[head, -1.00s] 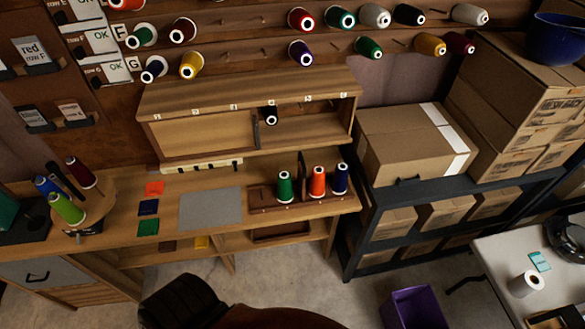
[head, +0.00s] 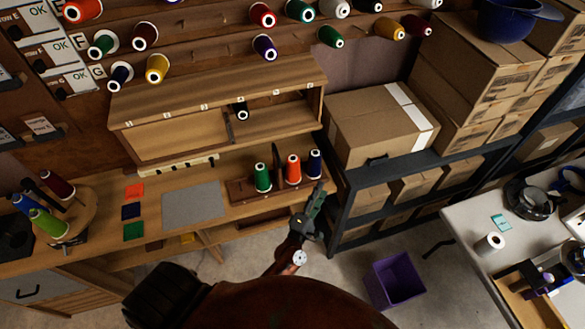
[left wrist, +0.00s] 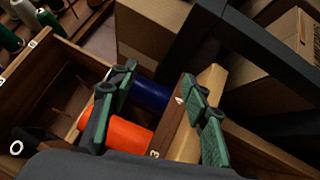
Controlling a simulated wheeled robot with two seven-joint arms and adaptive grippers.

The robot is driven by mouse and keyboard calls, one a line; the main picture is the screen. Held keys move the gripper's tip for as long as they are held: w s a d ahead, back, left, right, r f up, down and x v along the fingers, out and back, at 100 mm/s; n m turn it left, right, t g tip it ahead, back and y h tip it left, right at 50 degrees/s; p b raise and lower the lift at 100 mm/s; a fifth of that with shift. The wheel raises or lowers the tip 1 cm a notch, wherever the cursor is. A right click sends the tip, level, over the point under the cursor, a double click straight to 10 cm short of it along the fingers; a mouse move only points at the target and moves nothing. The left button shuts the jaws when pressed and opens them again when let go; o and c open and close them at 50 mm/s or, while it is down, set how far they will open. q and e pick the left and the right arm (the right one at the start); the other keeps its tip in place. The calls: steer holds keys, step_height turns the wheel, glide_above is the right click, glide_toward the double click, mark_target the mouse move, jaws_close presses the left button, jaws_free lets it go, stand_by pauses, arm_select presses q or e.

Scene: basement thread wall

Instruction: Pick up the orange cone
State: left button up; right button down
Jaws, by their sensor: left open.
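The orange cone (head: 294,170) stands upright on a wooden rack (head: 240,190) on the workbench, between a green cone (head: 262,177) and a dark blue cone (head: 315,163). My left gripper (head: 316,200) is open and empty just in front of the rack's right end. In the left wrist view, the orange cone (left wrist: 128,135) and the blue cone (left wrist: 152,95) show beyond and between the spread green fingers of my gripper (left wrist: 160,80). The left finger hides part of the orange cone. My right gripper is not in view.
A wooden shelf unit (head: 170,90) with a black spool (head: 240,110) stands behind the rack. Cardboard boxes (head: 365,120) on a dark shelf (head: 400,165) stand close on the right. A grey mat (head: 193,205) lies left of the rack. A purple bin (head: 395,280) is on the floor.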

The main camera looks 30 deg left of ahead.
mark_target(295, 169)
arm_select(q)
step_height(295, 169, up, 7)
steer(key=a+n+y, duration=0.2)
steer(key=n+y, duration=0.2)
steer(key=n, duration=0.4)
steer(key=a+n+g+y, duration=0.2)
steer(key=n, duration=0.3)
steer(key=s+a+n+g+y, duration=0.1)
steer(key=n+g+y, duration=0.2)
steer(key=n, duration=0.2)
steer(key=a+f+n+g+y+p, duration=0.1)
steer(key=a+n+g+y, duration=0.1)
steer(key=n, duration=0.4)
steer(key=shift+s+a+f+g+y, duration=0.1)
steer(key=shift+s+a+g+y, duration=0.2)
steer(key=shift+y, duration=0.3)
steer(key=shift+a+f+n, duration=0.15)
steer(key=shift+n, duration=0.15)
steer(key=shift+w+a+g, duration=0.25)
steer(key=shift+a+g, duration=0.05)
steer(key=x, duration=0.6)
steer(key=shift+a+f+p, duration=0.2)
steer(key=shift+a+p, duration=0.15)
steer(key=shift+p, duration=0.05)
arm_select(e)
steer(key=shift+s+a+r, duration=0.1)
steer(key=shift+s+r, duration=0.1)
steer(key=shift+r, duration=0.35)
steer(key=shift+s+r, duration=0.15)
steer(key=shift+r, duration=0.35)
